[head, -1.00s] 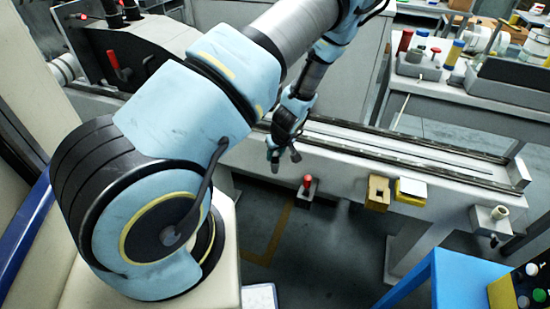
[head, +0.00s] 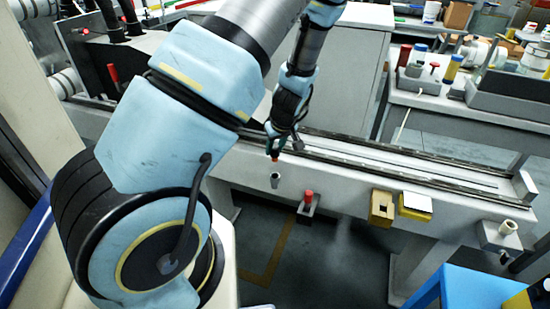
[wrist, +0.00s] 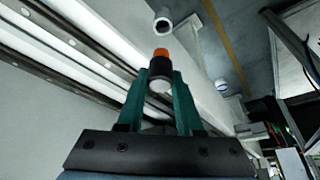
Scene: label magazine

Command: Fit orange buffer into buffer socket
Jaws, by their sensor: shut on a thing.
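The orange buffer (wrist: 161,55) shows in the wrist view as a short cylinder with an orange end, a dark body and a pale near end. My gripper (wrist: 160,78) is shut on it between two teal fingers. The orange end points away from the wrist, toward an open grey tube (wrist: 163,22), which looks like the buffer socket. A gap shows between them. In the head view, my gripper (head: 274,154) is above a grey tube (head: 275,181) on the front of the rail beam; this looks like the same socket. The buffer is small and partly hidden there.
The long rail beam (head: 350,193) runs across the head view. Along its front are a red-topped post (head: 308,200), a tan box (head: 381,207), a yellow-and-white box (head: 415,206) and a bracket with a pale cylinder (head: 508,228). A blue stand (head: 470,290) is lower right.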

